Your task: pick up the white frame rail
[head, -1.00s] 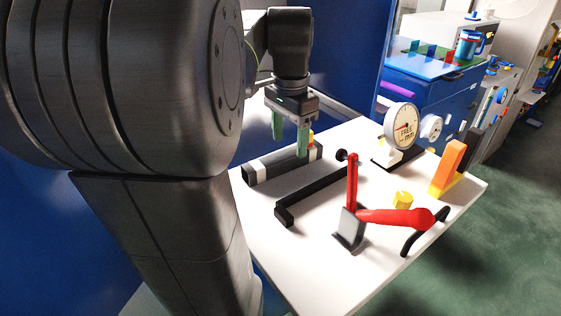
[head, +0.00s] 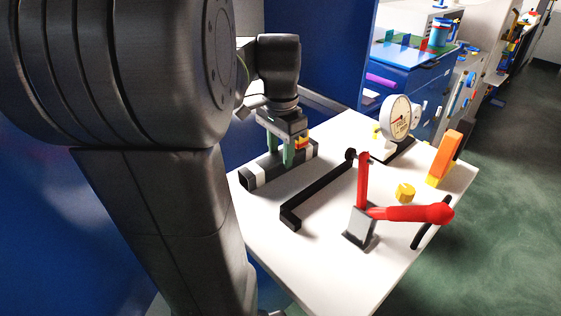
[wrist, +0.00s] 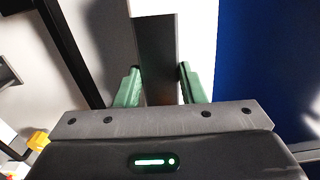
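The frame rail (head: 258,174) lies along the left side of the white table; it looks mostly dark with white bands. My gripper (head: 281,155) is low over the rail, pointing down, with its green fingers at its sides. The fingers are apart, one on each side, with hardly any gap; I see no clear grip. The rail rests on the table.
A black bar (head: 318,192) lies right of the rail. A red-handled clamp (head: 362,185), yellow knob (head: 405,192), dial gauge (head: 397,118) and orange block (head: 444,157) stand farther right. Small red and yellow parts (head: 302,142) are just behind the gripper. A blue wall (head: 312,60) rises behind the table.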

